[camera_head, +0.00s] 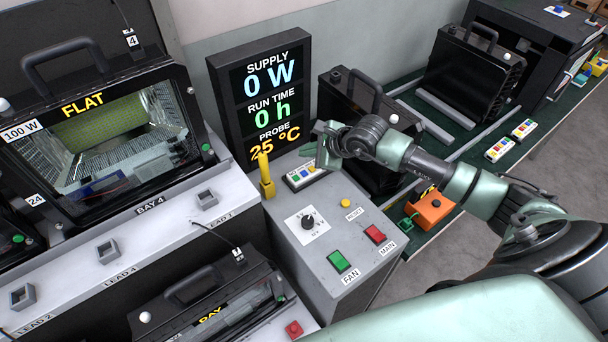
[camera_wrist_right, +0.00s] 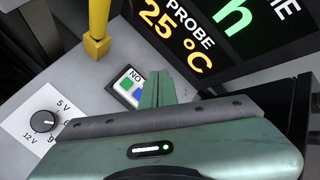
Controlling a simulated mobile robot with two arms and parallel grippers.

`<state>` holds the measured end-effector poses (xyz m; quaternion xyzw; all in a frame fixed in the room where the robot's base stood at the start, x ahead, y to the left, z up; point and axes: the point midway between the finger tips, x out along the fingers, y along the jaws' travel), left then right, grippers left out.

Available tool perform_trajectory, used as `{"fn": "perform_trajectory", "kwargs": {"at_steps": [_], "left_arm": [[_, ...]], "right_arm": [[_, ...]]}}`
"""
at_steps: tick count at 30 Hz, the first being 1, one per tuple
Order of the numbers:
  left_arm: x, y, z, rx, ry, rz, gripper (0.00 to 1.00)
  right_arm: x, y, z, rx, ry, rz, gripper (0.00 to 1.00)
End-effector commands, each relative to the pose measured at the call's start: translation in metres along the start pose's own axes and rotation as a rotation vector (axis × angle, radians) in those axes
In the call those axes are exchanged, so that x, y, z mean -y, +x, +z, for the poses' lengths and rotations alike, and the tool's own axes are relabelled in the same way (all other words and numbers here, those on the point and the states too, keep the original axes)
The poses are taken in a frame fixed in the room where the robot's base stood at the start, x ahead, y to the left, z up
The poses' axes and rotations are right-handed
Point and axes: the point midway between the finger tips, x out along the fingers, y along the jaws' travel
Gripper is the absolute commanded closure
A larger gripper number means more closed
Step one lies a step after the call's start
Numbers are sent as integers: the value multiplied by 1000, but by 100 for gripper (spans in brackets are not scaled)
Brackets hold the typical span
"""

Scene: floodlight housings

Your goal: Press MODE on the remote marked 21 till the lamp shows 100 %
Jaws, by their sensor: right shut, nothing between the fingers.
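A small white remote (camera_head: 303,175) with coloured buttons lies on top of the grey control box beside the yellow post. In the wrist view the remote (camera_wrist_right: 130,86) shows the letters "NO" and a green and a blue button; the rest is hidden behind my fingers. My right gripper (camera_head: 328,145) is shut and empty, just above or at the remote; I cannot tell whether it touches. Its fingers also show in the wrist view (camera_wrist_right: 158,90). Two more remotes (camera_head: 499,149) (camera_head: 524,128) lie on the green mat. No number 21 is readable. My left gripper is not in view.
A floodlight housing reading "FLAT" (camera_head: 118,125) stands in bay 4; another reads "DAY" (camera_head: 215,310). The display (camera_head: 262,95) shows 0 W, 0 h and 25 °C. The box carries a dial (camera_head: 308,222), a green switch (camera_head: 339,261) and a red switch (camera_head: 375,234). A yellow post (camera_head: 266,178) stands close by.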

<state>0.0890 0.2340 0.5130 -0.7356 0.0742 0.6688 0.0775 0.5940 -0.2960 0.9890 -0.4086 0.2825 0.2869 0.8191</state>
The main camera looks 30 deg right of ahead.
Motion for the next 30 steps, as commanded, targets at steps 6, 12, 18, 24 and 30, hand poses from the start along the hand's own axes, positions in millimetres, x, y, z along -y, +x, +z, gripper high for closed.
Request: {"fn": "perform_trajectory", "kwargs": {"at_steps": [6, 12, 18, 24, 30], "left_arm": [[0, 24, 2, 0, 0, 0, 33], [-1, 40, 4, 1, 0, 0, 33], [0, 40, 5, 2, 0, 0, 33], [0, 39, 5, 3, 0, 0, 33], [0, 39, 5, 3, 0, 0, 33]], "right_arm": [[-21, 28, -20, 0, 0, 1, 100], [-28, 38, -28, 1, -1, 0, 100], [-28, 38, -27, 1, 0, 0, 100], [-28, 38, -27, 1, 0, 0, 100], [-28, 38, -27, 1, 0, 0, 100]]}}
